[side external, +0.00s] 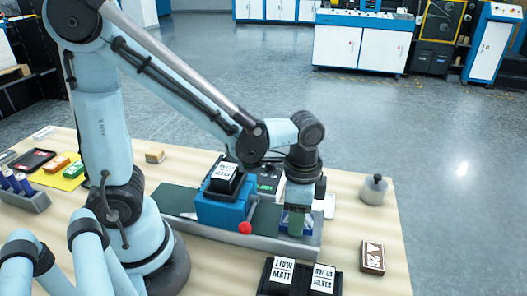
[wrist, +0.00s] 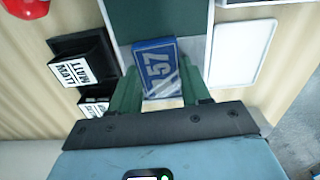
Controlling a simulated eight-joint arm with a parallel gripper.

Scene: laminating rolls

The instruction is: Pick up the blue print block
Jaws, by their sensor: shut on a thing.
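The blue print block (wrist: 155,62) shows a pale number, which looks like 57, on its face in the wrist view. It sits between the two green fingers of my gripper (wrist: 160,92), which is shut on it. In the side view my gripper (side external: 297,222) points down at the right end of the grey machine bed (side external: 268,243), with a bit of the blue block (side external: 308,224) showing beside the fingers. The fingers hide most of the block there. I cannot tell whether it still touches the bed.
A blue machine with a black top labelled MATT (side external: 222,205) and a red knob (side external: 245,228) stands left of my gripper. A black holder with labelled blocks (side external: 270,290), a wooden block (side external: 372,257) and a grey weight (side external: 374,190) are nearby. A white tray (wrist: 243,53) lies beside the bed.

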